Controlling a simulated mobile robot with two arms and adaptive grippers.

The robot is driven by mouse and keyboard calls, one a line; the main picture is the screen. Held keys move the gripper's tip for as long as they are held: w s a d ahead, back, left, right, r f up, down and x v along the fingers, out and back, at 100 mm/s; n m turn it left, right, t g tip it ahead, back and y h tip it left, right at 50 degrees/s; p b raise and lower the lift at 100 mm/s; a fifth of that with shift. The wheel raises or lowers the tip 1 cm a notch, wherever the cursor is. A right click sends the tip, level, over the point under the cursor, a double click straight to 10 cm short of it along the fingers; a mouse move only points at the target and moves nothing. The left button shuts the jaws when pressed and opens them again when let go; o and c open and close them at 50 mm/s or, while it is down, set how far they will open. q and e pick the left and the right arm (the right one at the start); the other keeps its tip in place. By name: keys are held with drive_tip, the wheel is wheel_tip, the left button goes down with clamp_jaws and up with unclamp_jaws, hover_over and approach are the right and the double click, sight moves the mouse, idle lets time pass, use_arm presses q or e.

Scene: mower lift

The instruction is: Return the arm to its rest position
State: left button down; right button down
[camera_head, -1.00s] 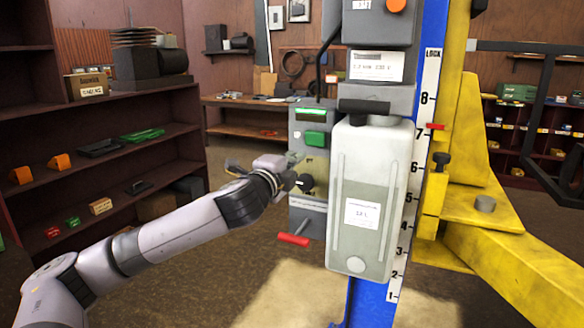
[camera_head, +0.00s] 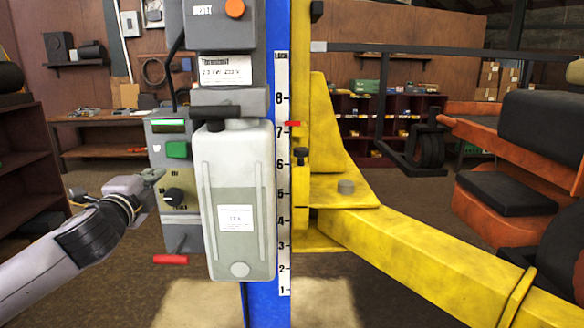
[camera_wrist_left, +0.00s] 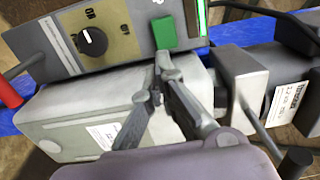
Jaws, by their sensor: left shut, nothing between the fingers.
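My left arm comes in from the lower left in the head view. Its gripper (camera_head: 152,180) is at the left edge of the grey control box (camera_head: 168,143), beside the black rotary knob (camera_head: 173,195). In the left wrist view the gripper (camera_wrist_left: 158,78) has its fingers together, with nothing between them. The fingertips appear just below the green button (camera_wrist_left: 164,33) there, and the knob (camera_wrist_left: 93,41) is to the left. I cannot tell whether they touch the box. My right gripper is not in view.
A pale tank (camera_head: 240,170) hangs on the blue lift column (camera_head: 263,300). A red-handled lever (camera_head: 171,259) sticks out below the box. A yellow lift arm (camera_head: 430,250) reaches right, near an orange and black mower (camera_head: 500,205). Open floor (camera_head: 110,285) lies left of the column.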

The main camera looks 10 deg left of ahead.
use_arm(q)
drive_tip(key=s+d+f+n+g+h, duration=0.15)
drive_tip(key=d+f, duration=0.25)
drive_tip(key=f, duration=0.5)
drive_tip(key=s+d+f+n+g, duration=0.25)
drive_tip(key=d+f, duration=0.25)
drive_tip(key=f, duration=0.4)
drive_tip(key=s+d+f+n+g+h, duration=0.1)
drive_tip(key=s+d+f+g, duration=0.2)
drive_tip(key=f, duration=0.6)
drive_tip(key=s+d+f+n+g+h, duration=0.1)
drive_tip(key=s+d+f+n+g, duration=0.15)
drive_tip(key=s+f, duration=0.5)
drive_tip(key=s+d+f+n+g, duration=0.2)
drive_tip(key=s+d+f+n, duration=0.15)
drive_tip(key=s, duration=0.75)
drive_tip(key=s+d+f+n+g+h, duration=0.1)
drive_tip(key=s+d+f+n+g, duration=0.2)
drive_tip(key=s+f, duration=0.65)
drive_tip(key=f, duration=1.1)
drive_tip(key=s+f, duration=0.2)
drive_tip(key=f, duration=1.1)
drive_tip(key=s+a+f+m+g, duration=0.1)
drive_tip(key=s+a+f+g, duration=0.1)
drive_tip(key=s+f, duration=1.3)
drive_tip(key=shift+s+a, duration=0.2)
drive_tip(key=shift+s, duration=0.2)
